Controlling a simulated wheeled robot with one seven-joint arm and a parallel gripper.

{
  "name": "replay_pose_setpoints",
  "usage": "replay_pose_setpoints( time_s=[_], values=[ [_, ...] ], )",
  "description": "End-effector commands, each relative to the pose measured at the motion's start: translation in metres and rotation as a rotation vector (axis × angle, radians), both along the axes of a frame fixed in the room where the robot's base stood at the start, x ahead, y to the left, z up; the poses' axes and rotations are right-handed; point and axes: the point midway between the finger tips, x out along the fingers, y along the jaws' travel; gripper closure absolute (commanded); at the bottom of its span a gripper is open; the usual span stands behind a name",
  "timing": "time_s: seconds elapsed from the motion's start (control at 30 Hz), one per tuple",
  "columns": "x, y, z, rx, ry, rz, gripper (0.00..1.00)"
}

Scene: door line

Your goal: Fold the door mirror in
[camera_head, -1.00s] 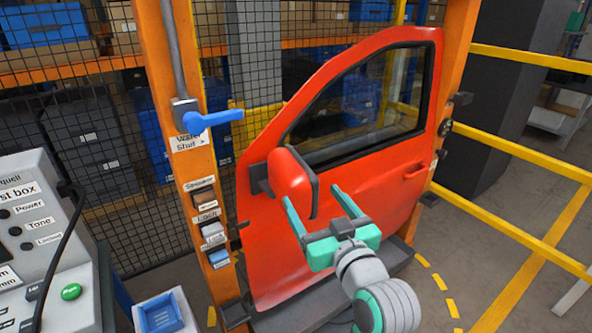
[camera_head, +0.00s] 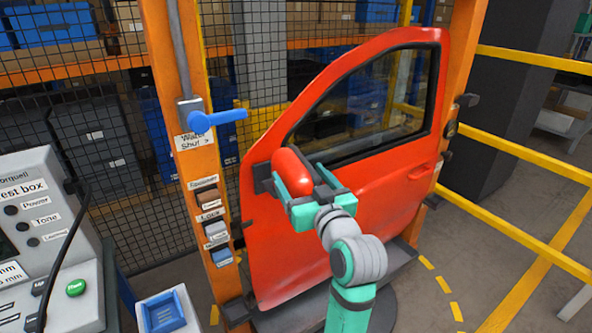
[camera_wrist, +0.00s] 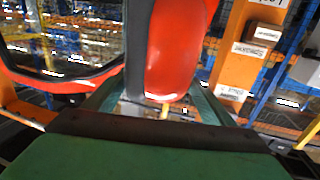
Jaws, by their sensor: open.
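The red door (camera_head: 375,195) stands upright in an orange frame. Its red door mirror (camera_head: 291,170) sticks out from the front lower corner of the window. My gripper (camera_head: 297,172) is open at the mirror, its green fingers reaching along either side of the housing. In the wrist view the mirror (camera_wrist: 168,50) hangs between the two fingertips (camera_wrist: 160,95), with its dark edge on the left. I cannot tell whether either finger touches it. The gripper and fingers hide part of the mirror's lower side in the head view.
A blue lever handle (camera_head: 217,118) juts from the left orange post (camera_head: 185,130), close to the mirror. Labelled switches (camera_head: 212,215) sit lower on that post. A grey test box (camera_head: 40,215) stands at left. Yellow rails (camera_head: 525,155) run along the right.

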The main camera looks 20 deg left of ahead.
Motion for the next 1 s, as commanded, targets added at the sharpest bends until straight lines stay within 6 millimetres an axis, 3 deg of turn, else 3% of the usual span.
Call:
replay_pose_setpoints(
  time_s=[0.23,0.63,0.87,0.9,1.0],
  values=[
    [0.022,0.019,0.000,-0.001,0.000,0.001,0.23],
    [0.027,0.023,0.000,-0.001,-0.001,0.000,0.23],
    [0.027,0.023,0.000,-0.001,-0.001,0.000,0.78],
    [0.027,0.023,0.000,-0.001,0.000,0.000,0.82],
    [0.027,0.023,0.000,-0.001,0.000,0.004,0.82]
  ],
)
